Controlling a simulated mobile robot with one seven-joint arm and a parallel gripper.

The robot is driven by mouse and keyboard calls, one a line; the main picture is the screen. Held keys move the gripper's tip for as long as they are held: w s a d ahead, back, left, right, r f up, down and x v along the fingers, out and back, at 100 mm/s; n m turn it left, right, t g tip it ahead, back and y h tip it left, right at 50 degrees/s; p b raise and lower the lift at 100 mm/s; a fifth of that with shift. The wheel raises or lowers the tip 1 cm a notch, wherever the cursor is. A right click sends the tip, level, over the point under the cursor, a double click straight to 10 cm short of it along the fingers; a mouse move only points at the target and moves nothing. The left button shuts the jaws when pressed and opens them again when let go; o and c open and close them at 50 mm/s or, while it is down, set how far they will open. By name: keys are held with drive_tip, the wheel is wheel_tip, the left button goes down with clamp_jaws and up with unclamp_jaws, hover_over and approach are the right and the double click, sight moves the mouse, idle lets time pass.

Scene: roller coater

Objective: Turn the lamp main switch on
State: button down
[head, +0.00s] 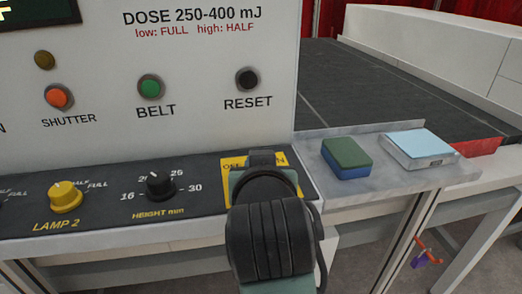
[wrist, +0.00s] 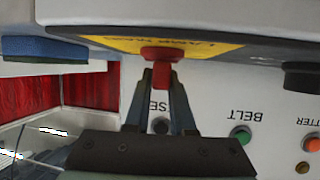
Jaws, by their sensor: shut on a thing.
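The lamp main switch has a red handle (wrist: 161,53) on a yellow plate, seen in the upside-down wrist view. The plate (head: 232,161) also shows in the head view at the right end of the black control strip, with OFF and ON lettering partly covered. My gripper (wrist: 161,80) is shut on the red handle, one finger on each side. In the head view my arm and gripper cover the handle, so its setting cannot be told there.
Left of the switch are the black height knob (head: 160,187) and the yellow lamp 2 knob (head: 65,196). Above are the shutter (head: 59,97), belt (head: 150,88) and reset (head: 247,79) buttons. A green-blue block (head: 346,154) and a pale blue-topped box (head: 418,147) lie on the right ledge.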

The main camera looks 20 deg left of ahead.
drive_tip(key=m+h+p, duration=0.2)
drive_tip(key=h, duration=0.1)
drive_tip(key=m+t+h+p, duration=0.1)
drive_tip(key=m+p, duration=0.1)
drive_tip(key=shift+s+a+r+h, duration=0.1)
drive_tip(key=shift+a+r+h, duration=0.05)
drive_tip(key=shift+a+h, duration=0.25)
drive_tip(key=shift+m+h+p, duration=0.95)
drive_tip(key=shift+m+h, duration=0.55)
drive_tip(key=shift+h, duration=0.2)
drive_tip(key=shift+d+f, duration=0.1)
drive_tip(key=shift+f, duration=0.1)
drive_tip(key=c, duration=0.8)
unclamp_jaws()
drive_tip(key=shift+o, duration=0.2)
drive_tip(key=v, duration=1.3)
